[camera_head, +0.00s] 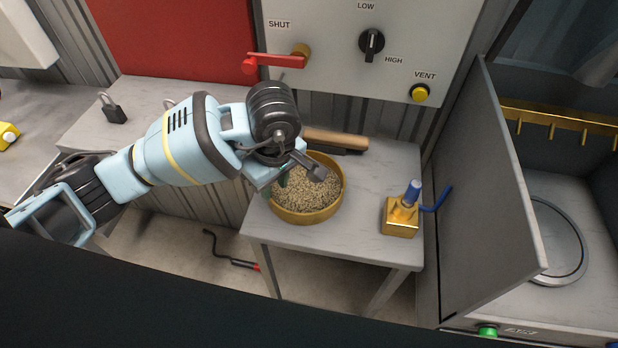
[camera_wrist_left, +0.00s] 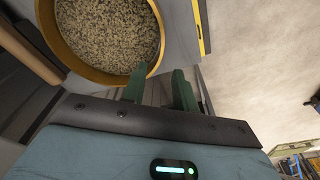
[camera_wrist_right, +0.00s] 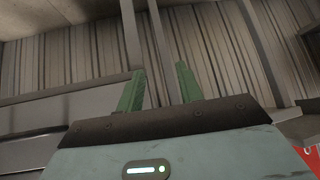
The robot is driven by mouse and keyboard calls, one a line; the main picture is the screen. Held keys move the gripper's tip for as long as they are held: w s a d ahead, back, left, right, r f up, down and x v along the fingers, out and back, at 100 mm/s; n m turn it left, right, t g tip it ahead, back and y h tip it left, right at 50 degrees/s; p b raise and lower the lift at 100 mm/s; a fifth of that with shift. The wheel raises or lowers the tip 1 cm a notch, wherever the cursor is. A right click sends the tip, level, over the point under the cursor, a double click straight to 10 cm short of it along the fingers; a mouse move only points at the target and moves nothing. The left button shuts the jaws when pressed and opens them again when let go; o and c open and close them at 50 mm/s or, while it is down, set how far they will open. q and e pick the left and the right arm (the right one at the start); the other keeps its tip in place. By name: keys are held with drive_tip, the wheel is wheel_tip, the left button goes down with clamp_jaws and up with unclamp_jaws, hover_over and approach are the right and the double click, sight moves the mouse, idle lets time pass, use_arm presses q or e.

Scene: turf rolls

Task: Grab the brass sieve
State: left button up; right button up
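The brass sieve (camera_head: 310,216) is a round, shallow pan with a brass-coloured wall, filled with pale grains. It sits level on a small grey table (camera_head: 385,254). My left gripper (camera_head: 284,181) is at the sieve's left side, partly hidden by its own wrist. In the left wrist view, the green fingers of this gripper (camera_wrist_left: 158,85) are apart. One finger overlaps the sieve's rim (camera_wrist_left: 92,73) and the other is outside it; contact cannot be told. My right gripper (camera_wrist_right: 160,78) is open and empty, facing ribbed wall panels, and is not in the head view.
A wooden-handled tool (camera_head: 335,139) lies behind the sieve. A brass block with blue handles (camera_head: 400,218) stands to its right. An upright grey panel (camera_head: 487,190) bounds the table's right side. A red lever (camera_head: 275,62) sticks out from the control panel (camera_head: 330,30) above.

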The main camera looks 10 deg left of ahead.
sight(275, 204)
use_arm(q)
drive_tip(key=shift+w+a+f, duration=0.1)
drive_tip(key=shift+a+f, duration=0.1)
drive_tip(key=shift+f, duration=1.75)
drive_tip(key=shift+w+a+f, duration=0.1)
drive_tip(key=shift+a+f, duration=0.05)
drive_tip(key=shift+f, duration=1.75)
drive_tip(key=shift+f, duration=0.1)
clamp_jaws()
